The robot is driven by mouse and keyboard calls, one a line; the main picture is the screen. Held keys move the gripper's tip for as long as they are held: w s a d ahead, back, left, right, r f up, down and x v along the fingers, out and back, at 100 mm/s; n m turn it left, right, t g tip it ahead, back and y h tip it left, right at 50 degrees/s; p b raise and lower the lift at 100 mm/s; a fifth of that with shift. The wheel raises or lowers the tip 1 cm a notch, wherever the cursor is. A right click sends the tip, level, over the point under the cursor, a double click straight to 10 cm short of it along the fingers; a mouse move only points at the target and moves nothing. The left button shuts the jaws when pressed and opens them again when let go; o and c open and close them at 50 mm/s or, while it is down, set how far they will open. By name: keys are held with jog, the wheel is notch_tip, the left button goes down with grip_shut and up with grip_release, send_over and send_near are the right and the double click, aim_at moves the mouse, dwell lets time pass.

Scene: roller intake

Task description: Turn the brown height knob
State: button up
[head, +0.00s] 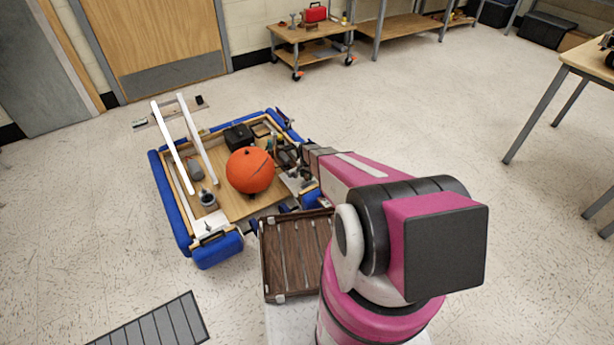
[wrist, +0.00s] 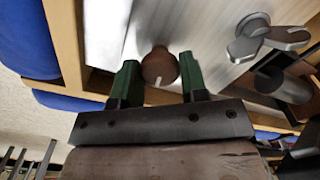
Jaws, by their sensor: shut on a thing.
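The brown knob (wrist: 159,66) is round and stands on a light metal plate (wrist: 113,30) in the wrist view. A short pale mark shows on its edge nearest my palm. My gripper (wrist: 160,60) has a green finger on either side of the knob and is shut on it. In the head view, my gripper (head: 290,165) reaches to the right side of the blue-edged wooden intake bed (head: 235,205). The knob cannot be made out there, hidden by my arm and nearby parts.
A grey winged handle (wrist: 268,38) and a dark metal cylinder (wrist: 285,85) sit right of the knob. An orange ball-like object (head: 250,170), a black box (head: 238,136) and white rails (head: 172,148) are on the bed. A brown slatted tray (head: 268,275) lies nearer me.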

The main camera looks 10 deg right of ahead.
dwell(0.3)
jog(key=o, duration=0.9)
jog(key=shift+s+d, duration=0.1)
